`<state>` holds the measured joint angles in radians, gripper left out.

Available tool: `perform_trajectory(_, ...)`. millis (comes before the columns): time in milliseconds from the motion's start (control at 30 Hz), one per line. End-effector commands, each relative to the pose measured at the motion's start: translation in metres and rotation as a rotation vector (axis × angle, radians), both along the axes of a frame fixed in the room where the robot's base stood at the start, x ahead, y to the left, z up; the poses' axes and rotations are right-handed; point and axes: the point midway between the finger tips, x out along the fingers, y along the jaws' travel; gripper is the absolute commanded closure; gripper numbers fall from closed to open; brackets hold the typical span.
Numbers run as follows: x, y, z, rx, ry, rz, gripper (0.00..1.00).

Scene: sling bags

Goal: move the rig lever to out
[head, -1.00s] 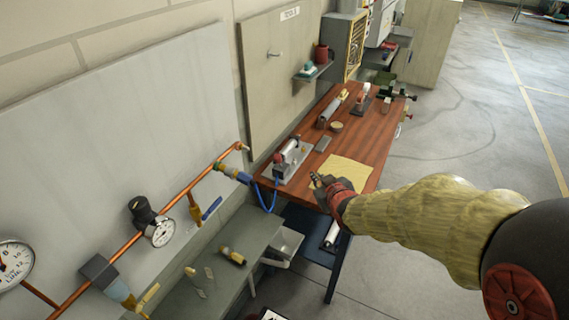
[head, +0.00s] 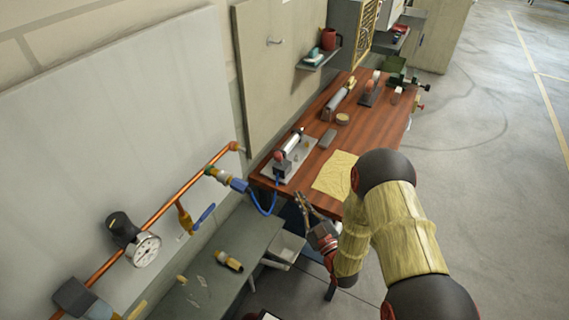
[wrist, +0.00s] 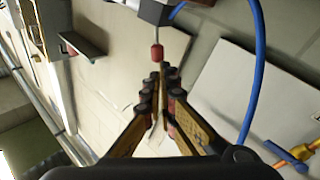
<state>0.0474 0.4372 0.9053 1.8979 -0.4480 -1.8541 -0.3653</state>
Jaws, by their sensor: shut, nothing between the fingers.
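The rig (head: 290,158) is a silver cylinder on a grey base plate at the near left of the wooden table. Its lever has a red knob (head: 279,155) near the wall-side end. In the wrist view, the red lever knob (wrist: 157,52) hangs on a thin rod from a grey block (wrist: 155,12), just past my fingertips in the picture. A gap shows between knob and fingers. My gripper (head: 303,198) is by the table's near edge, below and right of the rig. In the wrist view my gripper (wrist: 159,72) has its fingers together, empty. Out markings are not legible.
A blue hose (head: 265,205) loops from the rig to the wall pipe and crosses the wrist view (wrist: 258,75). A yellow cloth (head: 335,174) lies right of the rig. A grey bench (head: 225,250) and gauge (head: 145,249) are at left. Floor at right is clear.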

Motion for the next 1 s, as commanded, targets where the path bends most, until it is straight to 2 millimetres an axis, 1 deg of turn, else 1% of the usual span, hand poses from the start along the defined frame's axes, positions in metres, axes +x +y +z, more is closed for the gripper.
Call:
perform_trajectory(100,-0.006,0.0,-0.003,0.014,-0.02,0.003,1.0)
perform_trajectory(200,-0.008,0.0,-0.003,0.017,-0.024,0.003,1.0)
perform_trajectory(467,-0.008,0.0,-0.003,0.016,-0.025,0.003,1.0)
perform_trajectory(567,-0.005,0.001,-0.002,0.016,-0.025,0.004,1.0)
perform_trajectory(667,0.004,0.005,0.0,0.015,-0.026,0.005,1.0)
perform_trajectory(767,0.018,0.012,0.003,0.016,-0.026,0.006,1.0)
perform_trajectory(1000,0.061,0.029,0.013,0.016,-0.025,0.005,1.0)
